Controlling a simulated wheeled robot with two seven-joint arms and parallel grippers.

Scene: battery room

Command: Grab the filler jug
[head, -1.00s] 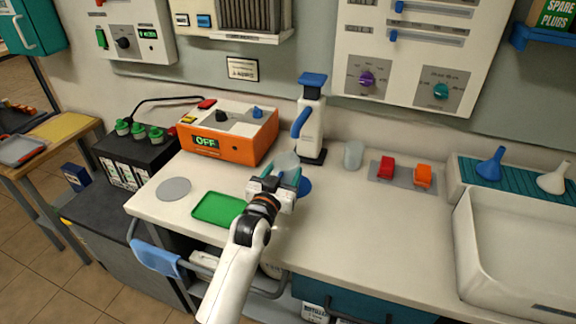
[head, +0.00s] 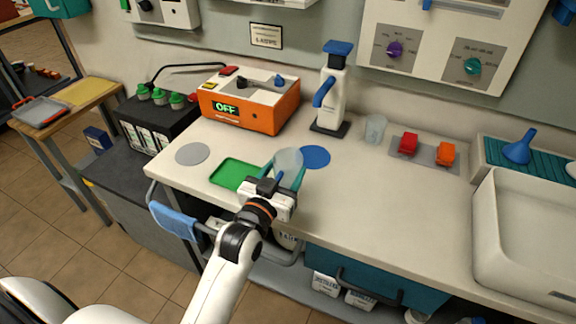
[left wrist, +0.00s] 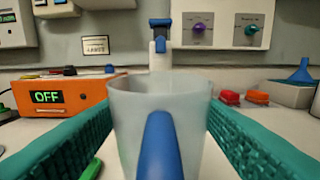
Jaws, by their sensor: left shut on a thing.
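The filler jug (head: 288,160) is a translucent, pale cup. Its blue handle (left wrist: 161,148) faces me in the left wrist view. My left gripper (head: 286,176) is shut on the jug, with a teal finger on each side of it. In the head view the jug is between the green tray (head: 228,174) and the blue disc (head: 316,157), toward me from the disc. The jug is upright, and its lower part is partly hidden by the gripper. My right gripper is not in view.
An orange unit (head: 262,117) reading OFF stands behind. A white bottle with a blue pump top (head: 330,100), a clear cup (head: 375,129) and red and orange blocks stand along the back. A white sink (head: 485,235) is at right. The worktop before it is bare.

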